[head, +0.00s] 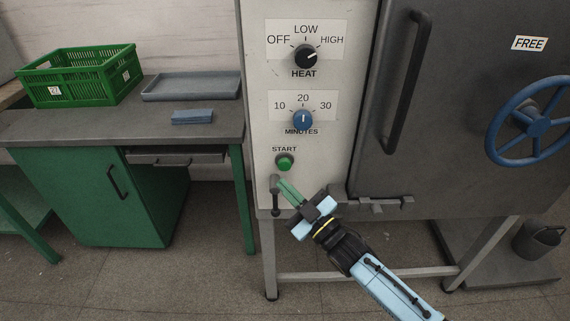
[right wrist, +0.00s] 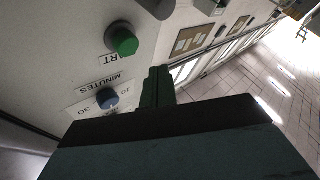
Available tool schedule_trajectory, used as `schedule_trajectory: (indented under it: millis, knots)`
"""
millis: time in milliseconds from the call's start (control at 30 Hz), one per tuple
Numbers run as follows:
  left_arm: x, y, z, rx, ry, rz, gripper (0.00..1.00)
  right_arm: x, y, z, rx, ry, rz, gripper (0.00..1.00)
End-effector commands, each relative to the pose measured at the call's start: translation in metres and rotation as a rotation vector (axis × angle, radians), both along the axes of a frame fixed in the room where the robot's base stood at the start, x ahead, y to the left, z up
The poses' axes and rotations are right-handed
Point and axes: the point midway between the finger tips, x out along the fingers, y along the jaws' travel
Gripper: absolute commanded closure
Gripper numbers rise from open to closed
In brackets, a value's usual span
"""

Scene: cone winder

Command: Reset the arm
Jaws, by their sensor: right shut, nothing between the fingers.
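My right gripper (head: 287,190) is in front of the control panel, just below the green START button (head: 285,162). Its fingers are shut with nothing between them; I cannot tell if they touch the panel. In the right wrist view the shut fingers (right wrist: 157,88) point past the green button (right wrist: 122,40), with the blue knob (right wrist: 108,98) beside it. The black HEAT knob (head: 305,57) points toward HIGH. The blue MINUTES knob (head: 303,119) points up at 20. My left gripper is not in view.
A dark door with a long handle (head: 406,82), a blue handwheel (head: 528,120) and a FREE label (head: 530,43) is at right. A small lever (head: 275,195) hangs beside my fingers. At left a desk (head: 60,127) bears a green crate (head: 83,78), grey tray (head: 190,88) and blue stack (head: 192,117).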

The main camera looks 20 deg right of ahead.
Motion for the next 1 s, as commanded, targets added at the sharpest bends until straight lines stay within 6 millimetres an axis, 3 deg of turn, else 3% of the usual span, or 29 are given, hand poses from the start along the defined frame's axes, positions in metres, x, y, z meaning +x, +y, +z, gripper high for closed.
schedule_trajectory:
  millis: [367,467,567,667,767,867,1000]
  knots:
    - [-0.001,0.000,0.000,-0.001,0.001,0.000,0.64,0.000,0.000,-0.001,0.000,0.003,0.000,1.00]
    - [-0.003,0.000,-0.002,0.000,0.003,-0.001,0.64,0.000,-0.004,-0.018,-0.006,0.045,-0.015,1.00]
    - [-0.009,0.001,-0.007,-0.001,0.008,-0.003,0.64,-0.003,-0.016,-0.062,-0.022,0.157,-0.054,1.00]
    - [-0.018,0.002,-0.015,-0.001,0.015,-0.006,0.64,-0.016,-0.034,-0.128,-0.045,0.327,-0.111,1.00]
    - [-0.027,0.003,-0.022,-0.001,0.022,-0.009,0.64,-0.041,-0.055,-0.199,-0.068,0.513,-0.174,1.00]
    - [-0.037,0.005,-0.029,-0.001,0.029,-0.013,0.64,-0.077,-0.075,-0.264,-0.093,0.696,-0.234,1.00]
    - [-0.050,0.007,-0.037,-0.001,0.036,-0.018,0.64,-0.145,-0.101,-0.345,-0.128,0.944,-0.311,1.00]
